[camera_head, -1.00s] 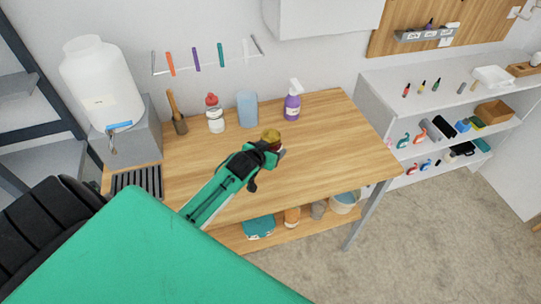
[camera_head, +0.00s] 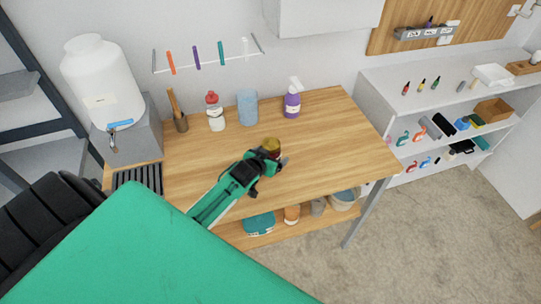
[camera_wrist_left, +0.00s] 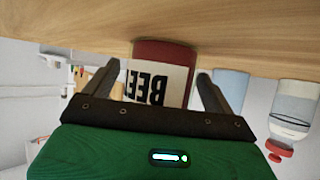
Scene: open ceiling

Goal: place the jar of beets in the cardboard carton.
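The jar of beets (camera_head: 271,145), with a gold lid, stands on the wooden table near its middle. In the left wrist view, which is upside down, the dark red jar (camera_wrist_left: 160,52) shows a white label with part of "BEET". My left gripper (camera_head: 275,159) is at the jar, on its near side. In the wrist view the fingers of my left gripper (camera_wrist_left: 158,80) are open, one on each side of the jar, with visible gaps. A small open brown box (camera_head: 494,110), apparently the cardboard carton, is on the right-hand shelf unit. My right gripper is not in view.
Behind the jar stand a red-capped bottle (camera_head: 215,112), a blue cup (camera_head: 247,107) and a purple spray bottle (camera_head: 292,104). A white water container (camera_head: 102,80) is at the left. The table's right part (camera_head: 345,140) is clear. Floor lies between table and shelf unit.

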